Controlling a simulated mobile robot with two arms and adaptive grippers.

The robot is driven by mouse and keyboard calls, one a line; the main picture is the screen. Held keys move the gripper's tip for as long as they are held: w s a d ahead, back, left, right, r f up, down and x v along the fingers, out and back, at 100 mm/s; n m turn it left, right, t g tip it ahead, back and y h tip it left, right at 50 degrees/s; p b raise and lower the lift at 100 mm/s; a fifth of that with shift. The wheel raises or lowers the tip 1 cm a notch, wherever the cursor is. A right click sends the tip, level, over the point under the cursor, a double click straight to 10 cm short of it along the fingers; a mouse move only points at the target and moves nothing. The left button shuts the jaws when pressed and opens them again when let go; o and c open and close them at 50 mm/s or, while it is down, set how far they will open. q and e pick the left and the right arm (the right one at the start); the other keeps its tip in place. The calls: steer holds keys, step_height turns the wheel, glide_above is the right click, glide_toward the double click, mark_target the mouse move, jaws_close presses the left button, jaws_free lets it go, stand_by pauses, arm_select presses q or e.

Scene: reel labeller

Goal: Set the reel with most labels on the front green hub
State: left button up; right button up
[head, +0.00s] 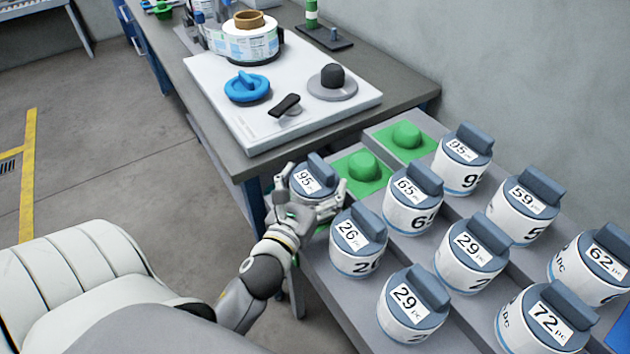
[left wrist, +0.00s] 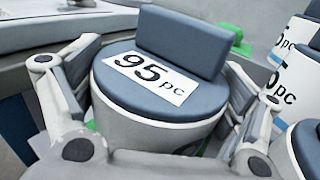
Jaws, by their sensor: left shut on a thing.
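My left gripper (head: 317,188) is shut on a reel (head: 313,181) with a blue-grey top and grip bar, labelled 95 pc. The same reel (left wrist: 150,85) fills the middle of the left wrist view, with fingers on both sides. In the head view it is at the left end of the stepped grey rack, beside a bare green hub (head: 362,170). Another bare green hub (head: 405,136) is farther back. Some green shows below the held reel, but its seating is hidden. Another reel (head: 463,159) also reads 95. My right gripper is out of view.
Several other reels stand on the rack, including 65 (head: 411,199), 26 (head: 357,243), 59 (head: 524,207) and 72 (head: 547,318). A table (head: 400,88) behind holds a white machine (head: 258,125) with a blue knob (head: 247,87). Open floor lies left.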

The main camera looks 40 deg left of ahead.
arm_select(q)
steer(key=shift+f, duration=0.15)
steer(key=o, duration=0.9)
steer(key=shift+c, duration=0.2)
